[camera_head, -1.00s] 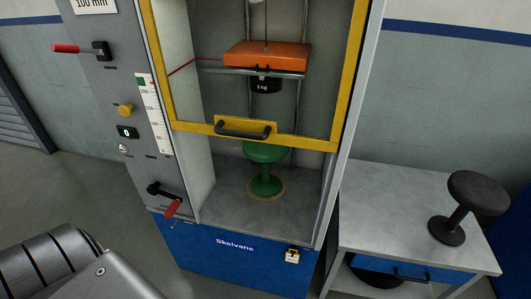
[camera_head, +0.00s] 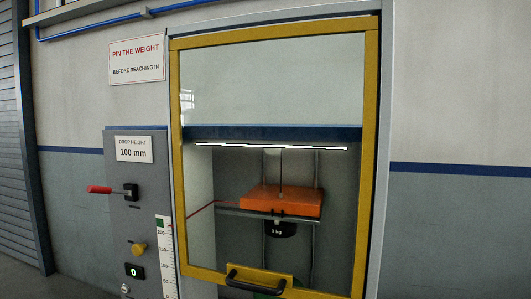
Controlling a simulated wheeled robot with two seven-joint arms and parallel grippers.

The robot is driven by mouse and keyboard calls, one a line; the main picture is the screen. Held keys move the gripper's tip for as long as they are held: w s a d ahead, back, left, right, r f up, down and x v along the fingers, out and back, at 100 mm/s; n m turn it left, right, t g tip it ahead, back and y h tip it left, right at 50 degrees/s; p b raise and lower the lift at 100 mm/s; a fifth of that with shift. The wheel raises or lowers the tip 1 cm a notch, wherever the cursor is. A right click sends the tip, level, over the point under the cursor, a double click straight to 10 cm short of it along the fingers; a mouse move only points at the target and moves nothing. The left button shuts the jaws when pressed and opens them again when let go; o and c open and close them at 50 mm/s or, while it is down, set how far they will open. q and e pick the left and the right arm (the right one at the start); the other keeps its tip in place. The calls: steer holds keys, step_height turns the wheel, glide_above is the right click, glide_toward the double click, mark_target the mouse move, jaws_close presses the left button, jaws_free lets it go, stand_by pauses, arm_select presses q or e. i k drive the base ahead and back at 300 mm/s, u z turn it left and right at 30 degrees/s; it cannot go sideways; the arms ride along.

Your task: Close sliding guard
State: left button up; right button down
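The sliding guard (camera_head: 276,75) is a clear panel in a yellow frame on the front of the test cabinet. Its black handle (camera_head: 256,281) sits on the yellow bottom bar near the lower edge of the view. Behind the panel, an orange block (camera_head: 281,200) rests on a grey bar with a black 3 kg weight (camera_head: 281,228) under it. The green stool shows only as a sliver below the handle. The cabinet opening under the guard is out of the picture. Neither gripper is in view.
A sign (camera_head: 137,61) says to pin the weight before reaching in. The wall at right is bare.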

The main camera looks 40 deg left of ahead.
mark_target(271, 283)
steer(key=u, duration=0.2)
steer(key=k, duration=0.5)
steer(key=u, duration=0.6)
steer(key=k, duration=0.8)
steer(key=z, duration=0.5)
steer(key=i, duration=0.85)
steer(key=z, duration=0.3)
